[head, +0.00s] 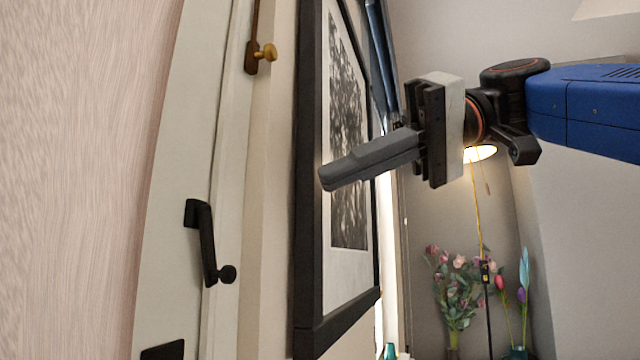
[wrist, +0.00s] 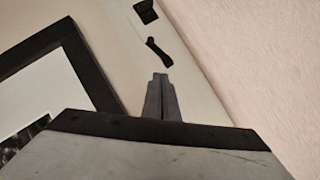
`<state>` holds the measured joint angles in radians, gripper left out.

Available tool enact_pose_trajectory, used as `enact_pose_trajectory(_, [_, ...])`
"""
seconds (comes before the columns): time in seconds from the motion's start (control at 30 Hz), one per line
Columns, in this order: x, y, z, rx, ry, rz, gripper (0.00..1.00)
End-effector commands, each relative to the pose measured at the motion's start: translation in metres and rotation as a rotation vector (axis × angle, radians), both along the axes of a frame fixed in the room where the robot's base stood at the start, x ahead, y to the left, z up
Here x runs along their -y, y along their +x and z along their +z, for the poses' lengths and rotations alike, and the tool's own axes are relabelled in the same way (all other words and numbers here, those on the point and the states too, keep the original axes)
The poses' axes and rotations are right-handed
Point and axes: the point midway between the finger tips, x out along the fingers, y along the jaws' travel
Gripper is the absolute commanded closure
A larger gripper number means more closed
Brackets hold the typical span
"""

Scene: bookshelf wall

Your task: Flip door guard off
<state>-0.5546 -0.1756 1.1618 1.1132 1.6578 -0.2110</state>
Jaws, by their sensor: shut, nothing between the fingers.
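The door guard (head: 251,50) is a dark brown plate and bar with a brass knob (head: 266,53). It is at the top of the head view, on the pale door frame, and its upper part is cut off by the picture edge. I cannot make it out in the wrist view. My gripper (head: 325,180) is shut and empty, its grey fingers pointing left towards the door. In the head view it is below and right of the guard, apart from it, in front of the framed picture. The shut fingertips also show in the wrist view (wrist: 160,77).
The white door (head: 175,160) has a black lever handle (head: 207,245) and a dark plate (head: 163,350) below; a black handle also shows in the wrist view (wrist: 158,53). A black-framed picture (head: 308,200) hangs beside the door. A lamp (head: 480,153) and flowers (head: 455,275) stand behind.

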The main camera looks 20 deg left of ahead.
Motion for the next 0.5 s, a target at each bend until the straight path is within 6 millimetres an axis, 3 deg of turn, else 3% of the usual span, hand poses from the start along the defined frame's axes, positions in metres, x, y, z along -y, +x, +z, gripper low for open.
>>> enact_pose_trajectory(0.2, [0.013, 0.004, 0.007, 0.001, 0.000, -0.001, 1.00])
enact_pose_trajectory(0.5, [0.016, 0.005, 0.008, 0.000, -0.001, 0.001, 1.00])
